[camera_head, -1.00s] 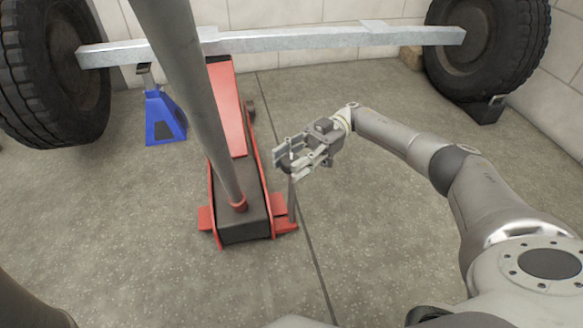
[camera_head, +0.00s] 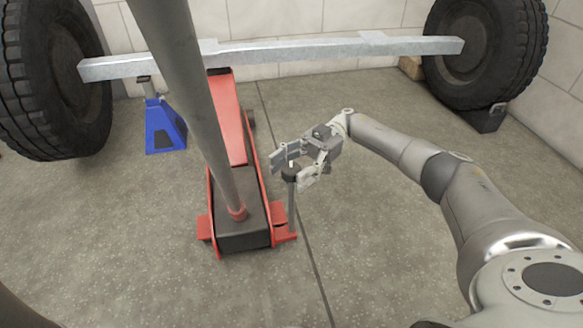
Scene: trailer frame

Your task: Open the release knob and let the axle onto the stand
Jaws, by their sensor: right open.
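The dark round release knob (camera_head: 291,173) sits on top of a thin upright rod beside the rear of the red floor jack (camera_head: 229,120). My right gripper (camera_head: 284,168) is open at the knob, its fingers spread on either side of it; contact cannot be told. The long grey axle (camera_head: 290,51) spans between two wheels and passes over the jack's raised end. The blue stand (camera_head: 164,127) is upright under the axle's left part. Its top is very close below the axle, and I cannot tell whether they touch. My left gripper is out of view.
The jack's long grey handle (camera_head: 196,110) rises steeply across the view, left of my right gripper. Large tyres stand at left (camera_head: 45,90) and right (camera_head: 490,55), with a dark chock (camera_head: 484,119) by the right one.

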